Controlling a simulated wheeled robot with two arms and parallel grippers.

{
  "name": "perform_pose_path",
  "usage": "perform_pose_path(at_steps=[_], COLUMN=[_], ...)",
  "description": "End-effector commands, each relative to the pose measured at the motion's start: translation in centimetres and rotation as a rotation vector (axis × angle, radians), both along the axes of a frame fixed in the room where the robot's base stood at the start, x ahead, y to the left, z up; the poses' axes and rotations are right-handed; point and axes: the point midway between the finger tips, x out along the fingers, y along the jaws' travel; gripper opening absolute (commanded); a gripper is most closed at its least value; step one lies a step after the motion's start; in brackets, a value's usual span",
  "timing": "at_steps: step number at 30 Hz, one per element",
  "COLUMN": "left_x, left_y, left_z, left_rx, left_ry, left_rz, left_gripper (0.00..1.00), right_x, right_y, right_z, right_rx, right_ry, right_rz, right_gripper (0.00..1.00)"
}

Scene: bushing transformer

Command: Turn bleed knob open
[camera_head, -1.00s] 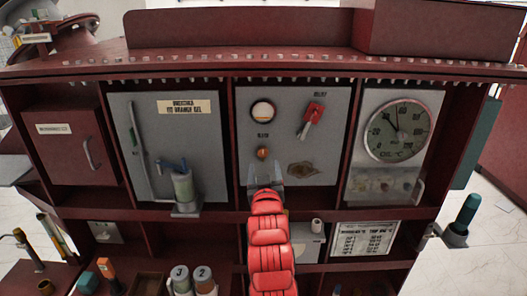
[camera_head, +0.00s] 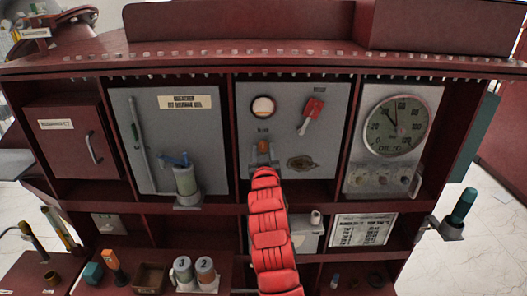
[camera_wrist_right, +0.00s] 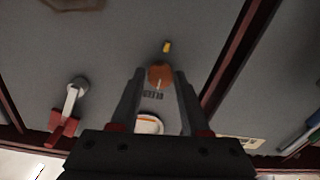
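The bleed knob (camera_head: 263,146) is a small round orange-brown knob on the grey middle panel, below a round white gauge. It also shows in the right wrist view (camera_wrist_right: 160,75), with a pale mark on its face and a small label next to it. My right gripper (camera_head: 263,161) is at the knob, and its red arm comes up from below. In the right wrist view the two dark fingers (camera_wrist_right: 158,78) are apart, one on each side of the knob. I cannot tell whether they touch it. My left gripper is not in view.
On the same panel are the round gauge (camera_head: 263,107), a red-handled lever (camera_head: 313,108) to the right and a brown plate (camera_head: 301,163). A large dial (camera_head: 397,126) is on the right panel. Shelf dividers flank the panel. A shelf with small boxes lies below.

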Motion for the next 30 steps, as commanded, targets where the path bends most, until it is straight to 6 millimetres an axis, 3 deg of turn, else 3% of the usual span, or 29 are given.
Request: perform_pose_path(at_steps=[1,7,20,30], left_x=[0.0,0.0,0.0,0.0], left_y=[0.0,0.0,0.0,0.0], left_z=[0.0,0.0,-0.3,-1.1], left_rx=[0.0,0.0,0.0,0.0], left_ry=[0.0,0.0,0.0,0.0], left_rz=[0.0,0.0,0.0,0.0], left_gripper=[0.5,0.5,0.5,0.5], right_x=[0.0,0.0,0.0,-0.1], right_y=[0.0,0.0,0.1,0.1], right_z=[0.0,0.0,0.0,-0.2], right_rx=[0.0,0.0,-0.053,-0.299], right_ry=[0.0,0.0,-0.001,0.003], right_rz=[0.0,0.0,0.002,0.002], right_gripper=[0.35,0.0,0.0,0.0])
